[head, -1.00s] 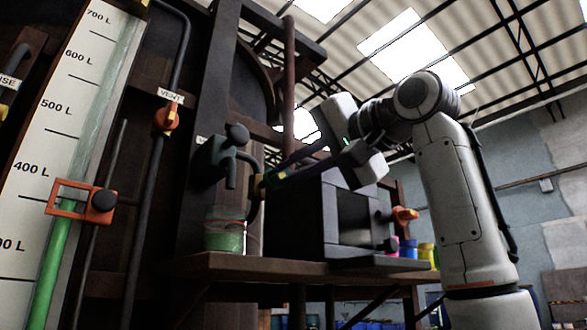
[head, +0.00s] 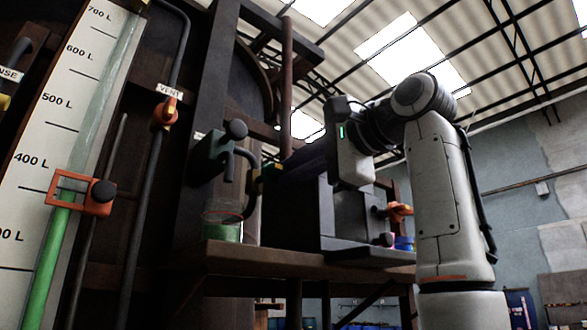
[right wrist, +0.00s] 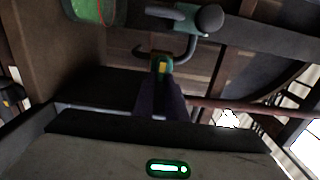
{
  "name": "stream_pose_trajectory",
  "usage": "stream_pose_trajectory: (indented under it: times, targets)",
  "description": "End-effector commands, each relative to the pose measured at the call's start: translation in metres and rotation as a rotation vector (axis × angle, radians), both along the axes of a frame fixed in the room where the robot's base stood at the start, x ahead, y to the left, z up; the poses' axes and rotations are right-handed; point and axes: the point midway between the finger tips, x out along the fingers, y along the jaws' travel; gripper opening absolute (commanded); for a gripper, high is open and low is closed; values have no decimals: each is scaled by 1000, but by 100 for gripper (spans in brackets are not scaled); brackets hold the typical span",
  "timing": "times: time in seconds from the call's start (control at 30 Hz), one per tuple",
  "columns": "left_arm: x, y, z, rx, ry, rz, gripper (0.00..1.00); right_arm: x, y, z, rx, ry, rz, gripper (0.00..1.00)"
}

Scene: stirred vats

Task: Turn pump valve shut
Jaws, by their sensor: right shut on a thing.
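My right gripper (right wrist: 160,82) reaches left from the arm in the head view, its white and black palm upright. In the right wrist view its dark fingers are shut on a small green valve handle (right wrist: 161,68) with a yellow mark. This appears to be the pump valve, on a dark curved pipe. In the head view the fingers and handle are dark and hard to make out. The teal pump body and spout (head: 209,160) are just left of the fingertips. A glass beaker of green liquid (head: 222,230) stands below the spout. My left gripper is not in view.
A level gauge (head: 58,130) with an orange slider (head: 80,195) stands at left. A VENT valve (head: 165,112) has an orange handle. A dark box (head: 300,215) sits on the wooden shelf (head: 270,262) under my gripper. Another orange valve (head: 400,210) is behind it.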

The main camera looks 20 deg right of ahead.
Motion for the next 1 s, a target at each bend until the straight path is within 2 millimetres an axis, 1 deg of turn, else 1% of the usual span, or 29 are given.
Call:
stream_pose_trajectory:
  times: [0.47,0.5,0.57,0.6,0.87,1.0]
  targets:
    - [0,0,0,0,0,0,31,0,-1,0,15,6,-2,0]
    - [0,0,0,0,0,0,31,0,-1,0,15,6,-2,13]
    - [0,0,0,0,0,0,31,0,-1,0,15,6,-2,23]
    - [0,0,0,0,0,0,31,0,-1,0,15,5,-2,30]
    - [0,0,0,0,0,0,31,0,0,0,13,5,-1,30]
    - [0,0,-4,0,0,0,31,-7,-3,-1,13,3,-1,30]
